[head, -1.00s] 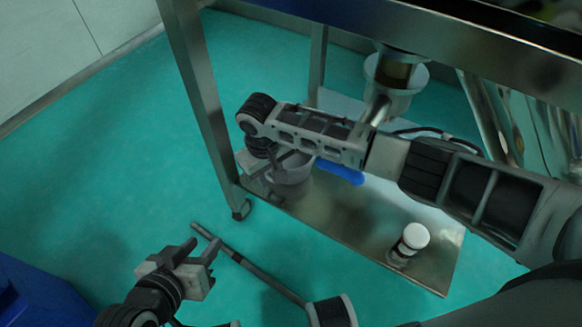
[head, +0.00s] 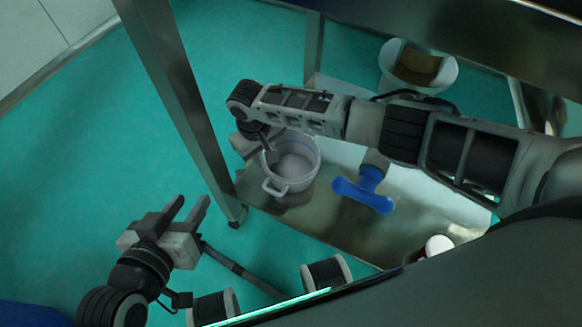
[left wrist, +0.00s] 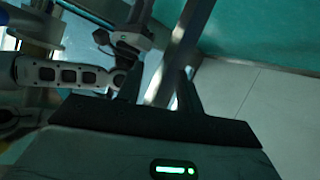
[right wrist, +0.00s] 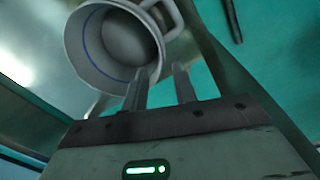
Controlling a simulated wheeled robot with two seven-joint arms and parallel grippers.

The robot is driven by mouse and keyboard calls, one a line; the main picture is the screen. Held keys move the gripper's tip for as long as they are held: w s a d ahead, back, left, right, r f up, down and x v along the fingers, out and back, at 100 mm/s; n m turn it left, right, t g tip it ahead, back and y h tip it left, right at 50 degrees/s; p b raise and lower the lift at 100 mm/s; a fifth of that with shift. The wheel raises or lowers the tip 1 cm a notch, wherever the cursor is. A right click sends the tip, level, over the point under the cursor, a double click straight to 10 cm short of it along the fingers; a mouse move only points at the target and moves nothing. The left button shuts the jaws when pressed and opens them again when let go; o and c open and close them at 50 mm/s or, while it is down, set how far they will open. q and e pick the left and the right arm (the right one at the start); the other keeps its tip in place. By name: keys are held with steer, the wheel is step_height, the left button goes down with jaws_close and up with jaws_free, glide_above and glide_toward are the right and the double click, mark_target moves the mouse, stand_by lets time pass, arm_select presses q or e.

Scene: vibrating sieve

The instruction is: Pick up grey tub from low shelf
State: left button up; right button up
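The grey tub (head: 300,165), round with side handles and a blue line inside, stands on the low metal shelf (head: 330,225). My right gripper (head: 265,150) is at the tub's left rim in the head view. In the right wrist view the tub (right wrist: 90,55) lies just beyond the fingertips (right wrist: 163,72). The fingers are apart; one overlaps the rim and the other is outside it. I cannot tell whether they touch it. My left gripper (head: 188,212) is open and empty, left of the shelf; its parted fingers also show in the left wrist view (left wrist: 158,80).
A blue T-shaped handle (head: 365,190) is right of the tub, below a metal outlet (head: 415,70). A white-capped jar (head: 438,245) is partly hidden at the shelf's right. A steel frame leg (head: 175,100) stands close left of my right gripper. Green floor is clear to the left.

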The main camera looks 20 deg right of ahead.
mark_target(269, 173)
step_height(269, 173, down, 3)
steer(key=shift+d+r+b, duration=0.1)
steer(key=shift+r+b, duration=0.1)
steer(key=shift+b, duration=0.15)
steer(key=f+b, duration=0.2)
steer(key=f, duration=0.1)
steer(key=f+b, duration=0.1)
steer(key=f, duration=0.1)
steer(key=shift+d, duration=0.35)
arm_select(q)
steer(key=r+t, duration=0.1)
steer(key=d+r+h, duration=0.1)
steer(key=shift+w+d+r+t+h, duration=0.1)
steer(key=shift+r+t+h, duration=0.2)
steer(key=shift+t, duration=0.1)
arm_select(e)
jaws_close()
